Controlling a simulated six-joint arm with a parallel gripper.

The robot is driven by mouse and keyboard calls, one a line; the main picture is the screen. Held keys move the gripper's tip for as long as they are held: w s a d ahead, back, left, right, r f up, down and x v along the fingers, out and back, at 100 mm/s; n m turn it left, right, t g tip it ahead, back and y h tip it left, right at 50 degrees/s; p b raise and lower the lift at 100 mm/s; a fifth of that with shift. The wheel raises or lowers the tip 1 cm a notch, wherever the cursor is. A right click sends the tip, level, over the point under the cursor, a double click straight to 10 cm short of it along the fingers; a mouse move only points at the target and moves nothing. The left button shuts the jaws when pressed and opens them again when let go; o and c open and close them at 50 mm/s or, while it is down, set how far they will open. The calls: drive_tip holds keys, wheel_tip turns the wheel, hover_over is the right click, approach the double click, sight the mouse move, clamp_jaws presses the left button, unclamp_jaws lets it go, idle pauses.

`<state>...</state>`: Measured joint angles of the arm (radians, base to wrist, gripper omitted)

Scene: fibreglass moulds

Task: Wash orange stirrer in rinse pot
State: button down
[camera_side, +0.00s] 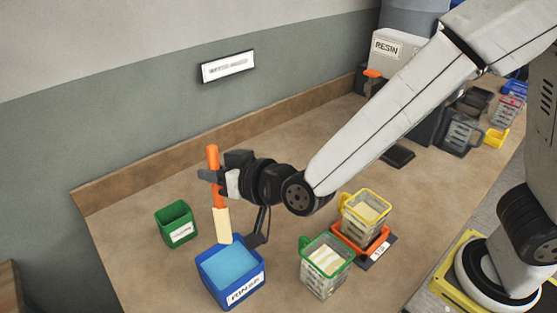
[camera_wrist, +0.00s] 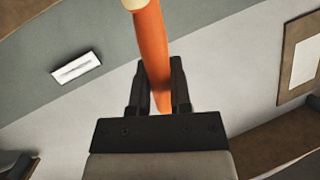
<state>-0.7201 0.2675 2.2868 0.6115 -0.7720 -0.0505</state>
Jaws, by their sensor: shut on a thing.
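My gripper (camera_side: 212,176) is shut on the orange stirrer (camera_side: 214,190), which has an orange handle and a cream lower part. In the side view it holds the stirrer nearly upright over the rinse pot (camera_side: 248,287). The pot is blue, labelled RINSE, and holds light blue liquid. The cream end overlaps the pot's back rim in the picture; I cannot tell whether it is inside the rim. The wrist view shows the orange handle (camera_wrist: 151,50) between the two black fingers (camera_wrist: 158,88), with a bit of the cream part at the top edge.
A green bin (camera_side: 176,226) stands left of the rinse pot. A green-rimmed cup (camera_side: 326,268) and a yellow-rimmed cup (camera_side: 364,212) on an orange scale (camera_side: 362,243) stand to the right. A RESIN dispenser (camera_side: 392,50) and several baskets stand at the back.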

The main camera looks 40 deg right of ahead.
wheel_tip(320, 180, down, 10)
drive_tip(key=shift+s+a, duration=0.25)
drive_tip(key=shift+s, duration=0.1)
idle(1.3)
idle(0.3)
